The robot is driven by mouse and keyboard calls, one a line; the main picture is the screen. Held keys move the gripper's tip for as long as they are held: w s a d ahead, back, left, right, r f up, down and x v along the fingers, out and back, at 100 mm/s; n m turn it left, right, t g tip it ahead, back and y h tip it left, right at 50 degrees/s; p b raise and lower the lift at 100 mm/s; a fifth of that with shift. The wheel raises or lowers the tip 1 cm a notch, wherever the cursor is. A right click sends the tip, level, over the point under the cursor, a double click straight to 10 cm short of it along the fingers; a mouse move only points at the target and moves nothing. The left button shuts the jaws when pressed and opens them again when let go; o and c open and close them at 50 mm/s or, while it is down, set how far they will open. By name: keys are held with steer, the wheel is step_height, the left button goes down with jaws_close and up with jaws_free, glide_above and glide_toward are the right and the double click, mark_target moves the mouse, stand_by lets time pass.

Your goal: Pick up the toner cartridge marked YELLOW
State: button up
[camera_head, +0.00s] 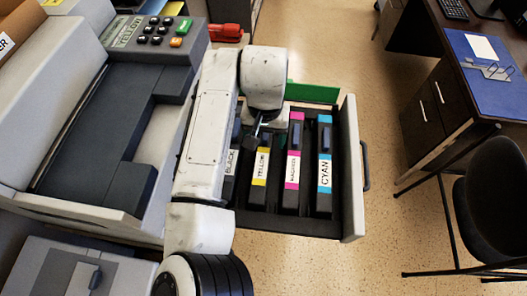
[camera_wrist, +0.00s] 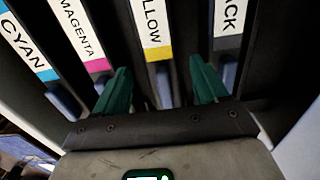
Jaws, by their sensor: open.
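The YELLOW toner cartridge (camera_head: 259,168) stands in an open drawer (camera_head: 349,165), between the black cartridge (camera_head: 230,165) and the magenta cartridge (camera_head: 293,170). The cyan cartridge (camera_head: 325,168) is at the right end of the row. In the wrist view, the YELLOW cartridge (camera_wrist: 157,53) has a white label, a yellow band and a grey-blue grip tab (camera_wrist: 164,85). My gripper (camera_wrist: 160,68) is open, with its two green fingers on either side of that tab. I cannot tell whether they touch it. In the head view, my arm hides most of the gripper and the top of the YELLOW cartridge.
A large printer (camera_head: 120,120) with a keypad stands on the left. A green panel (camera_head: 312,92) is behind the drawer. A desk (camera_head: 470,90) and a black chair (camera_head: 490,200) stand at right. The floor between drawer and desk is clear.

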mark_target(264, 146)
steer(key=shift+s+a+f+p, duration=0.1)
steer(key=shift+s+f+p, duration=0.1)
steer(key=shift+f, duration=0.85)
steer(key=shift+s+f+p, duration=0.1)
steer(key=shift+f+p, duration=0.05)
steer(key=shift+f, duration=0.9)
jaws_close()
